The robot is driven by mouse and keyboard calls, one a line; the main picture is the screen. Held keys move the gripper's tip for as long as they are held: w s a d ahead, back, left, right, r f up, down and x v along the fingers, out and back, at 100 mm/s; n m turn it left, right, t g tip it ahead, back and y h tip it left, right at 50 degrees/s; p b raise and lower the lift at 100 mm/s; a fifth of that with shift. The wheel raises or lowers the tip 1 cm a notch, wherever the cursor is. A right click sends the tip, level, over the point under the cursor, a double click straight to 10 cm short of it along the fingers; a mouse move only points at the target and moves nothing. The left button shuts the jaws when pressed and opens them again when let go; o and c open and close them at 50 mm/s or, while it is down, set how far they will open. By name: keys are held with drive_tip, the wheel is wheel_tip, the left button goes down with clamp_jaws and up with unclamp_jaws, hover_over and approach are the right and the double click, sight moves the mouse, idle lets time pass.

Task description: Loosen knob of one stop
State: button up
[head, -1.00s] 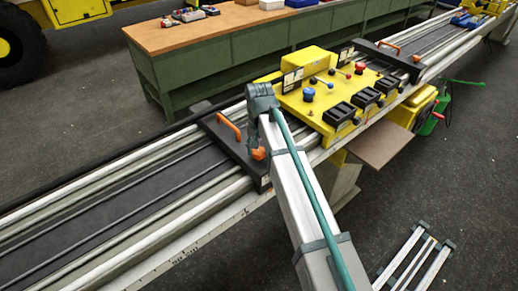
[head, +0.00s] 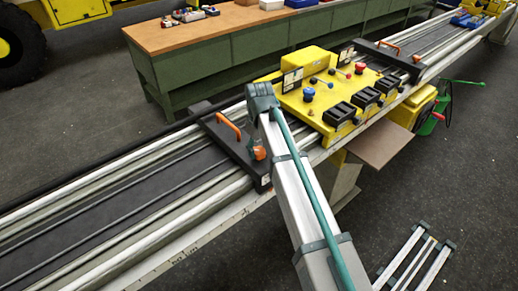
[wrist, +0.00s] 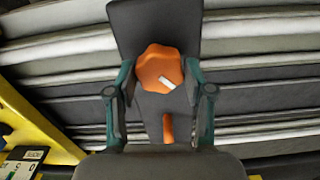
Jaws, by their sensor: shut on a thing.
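The near stop is a dark crossbar (head: 228,142) lying over the rails, with an orange handle (head: 228,125) and an orange knob (head: 259,153) at its right end. In the wrist view the lobed orange knob (wrist: 158,66) with a white mark sits on the dark stop, between the two teal fingers of my gripper (wrist: 160,80), which is shut on it. The orange handle (wrist: 168,128) shows below the knob. In the head view my wrist and arm hide most of the gripper. A second stop (head: 392,60) with an orange handle lies beyond the yellow unit.
A yellow control unit (head: 318,97) with levers, knobs and black boxes stands right of the arm on the rails. It shows at the left edge of the wrist view. A green bench (head: 215,68) runs behind. A brown flap (head: 382,145) juts out in front.

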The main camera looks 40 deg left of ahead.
sight(259, 150)
drive_tip(key=n, duration=1.2)
drive_tip(key=shift+n, duration=0.4)
drive_tip(key=n, duration=1.3)
drive_tip(key=o, duration=1.2)
drive_tip(key=shift+r, duration=0.1)
wheel_tip(259, 150, up, 12)
drive_tip(key=shift+f, duration=0.1)
